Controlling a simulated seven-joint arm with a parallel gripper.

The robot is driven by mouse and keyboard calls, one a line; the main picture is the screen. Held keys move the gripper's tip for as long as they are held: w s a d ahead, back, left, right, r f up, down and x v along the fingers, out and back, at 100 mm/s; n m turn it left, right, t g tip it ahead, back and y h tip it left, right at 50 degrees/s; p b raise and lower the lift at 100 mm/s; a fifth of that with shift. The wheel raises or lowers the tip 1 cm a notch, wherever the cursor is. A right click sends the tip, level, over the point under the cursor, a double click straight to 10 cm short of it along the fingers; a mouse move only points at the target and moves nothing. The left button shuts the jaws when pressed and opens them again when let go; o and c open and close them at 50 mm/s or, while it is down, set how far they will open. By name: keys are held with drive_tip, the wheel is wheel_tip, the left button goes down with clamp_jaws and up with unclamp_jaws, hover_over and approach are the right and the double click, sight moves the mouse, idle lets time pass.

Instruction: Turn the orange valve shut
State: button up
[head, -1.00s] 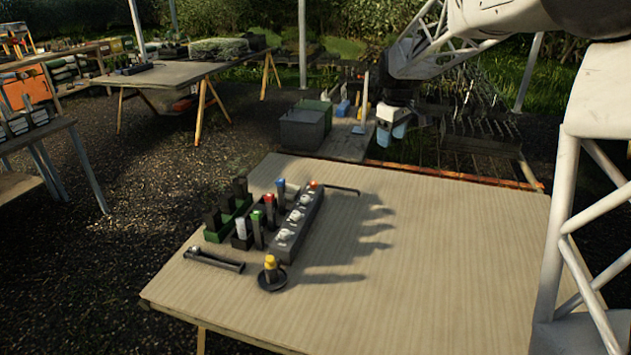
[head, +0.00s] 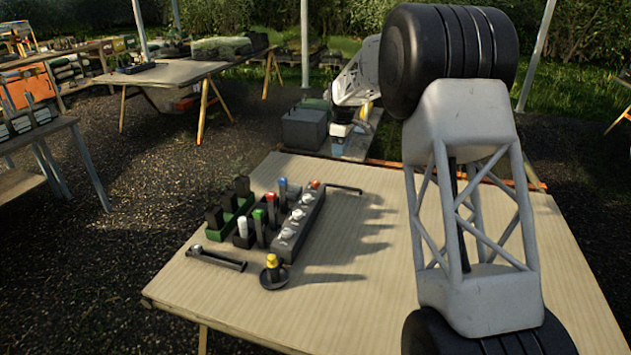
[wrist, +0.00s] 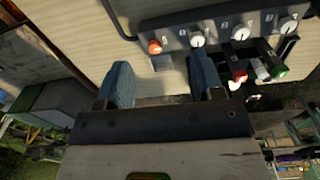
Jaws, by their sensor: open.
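The orange valve (head: 315,184) is a small round knob at the far end of a grey valve block (head: 304,213) on the table. In the wrist view the orange valve (wrist: 154,46) is at the left end of the block, beside several white knobs. How far it is turned is too small to tell. My gripper (head: 337,150) is beyond the table's far edge in the head view, apart from the valve. In the wrist view my gripper's (wrist: 158,75) two blue fingers are spread and empty, with the orange valve beyond the gap between them.
Capped tubes, including a red-capped one (head: 271,198), stand left of the block beside a green rack (head: 228,221). A thin dark rod (head: 345,188) lies beyond the block.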

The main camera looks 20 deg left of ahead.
sight(316, 181)
drive_tip(key=w+a+f+n, duration=0.1)
drive_tip(key=a+f, duration=0.2)
drive_tip(key=w+a+f+n, duration=0.1)
drive_tip(key=w+a+f, duration=0.1)
drive_tip(key=a+f, duration=0.2)
drive_tip(key=w+a+f, duration=0.1)
drive_tip(key=a+f, duration=0.2)
drive_tip(key=shift+w+a+f+n, duration=0.3)
drive_tip(key=shift+a+f+n, duration=0.05)
drive_tip(key=shift+n, duration=0.05)
drive_tip(key=shift+f, duration=3.95)
drive_tip(key=shift+c, duration=0.2)
drive_tip(key=c, duration=0.9)
